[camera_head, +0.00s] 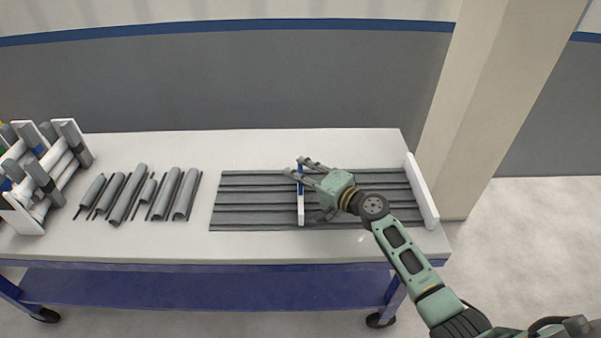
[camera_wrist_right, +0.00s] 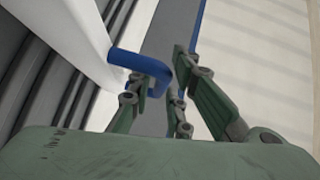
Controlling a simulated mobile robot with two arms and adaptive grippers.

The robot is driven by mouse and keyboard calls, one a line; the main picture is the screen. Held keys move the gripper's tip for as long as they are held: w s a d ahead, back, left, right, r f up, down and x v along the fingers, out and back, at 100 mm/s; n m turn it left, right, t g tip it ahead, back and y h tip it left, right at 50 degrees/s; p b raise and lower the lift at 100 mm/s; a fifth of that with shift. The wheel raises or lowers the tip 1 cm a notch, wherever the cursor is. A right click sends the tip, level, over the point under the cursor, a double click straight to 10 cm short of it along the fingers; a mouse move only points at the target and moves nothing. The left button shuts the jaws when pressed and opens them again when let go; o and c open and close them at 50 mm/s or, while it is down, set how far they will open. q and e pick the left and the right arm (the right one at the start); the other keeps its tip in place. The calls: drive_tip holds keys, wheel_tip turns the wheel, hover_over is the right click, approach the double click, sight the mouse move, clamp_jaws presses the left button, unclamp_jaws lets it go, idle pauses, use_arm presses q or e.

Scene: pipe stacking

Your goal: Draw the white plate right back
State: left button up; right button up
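The white plate (camera_head: 301,210) stands upright across the grey ribbed bed (camera_head: 250,200) on the table, left of my right gripper. Its blue handle (camera_wrist_right: 138,64) shows in the right wrist view, joined to the white plate's face (camera_wrist_right: 82,35). My right gripper (camera_head: 296,166) is at the plate's upper end in the head view. In the wrist view my right gripper (camera_wrist_right: 158,72) has its fingers apart, with the handle's bent end between or just in front of them. Whether they touch it is unclear. My left gripper is not in view.
A white end wall (camera_head: 422,191) closes the bed's right side. Several loose grey pipes (camera_head: 128,192) lie left of the bed, and a white rack (camera_head: 24,213) with pipes stands at the far left. A pillar (camera_head: 495,100) rises behind the table's right end.

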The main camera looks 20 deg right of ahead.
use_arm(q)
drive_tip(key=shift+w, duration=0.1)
use_arm(e)
clamp_jaws()
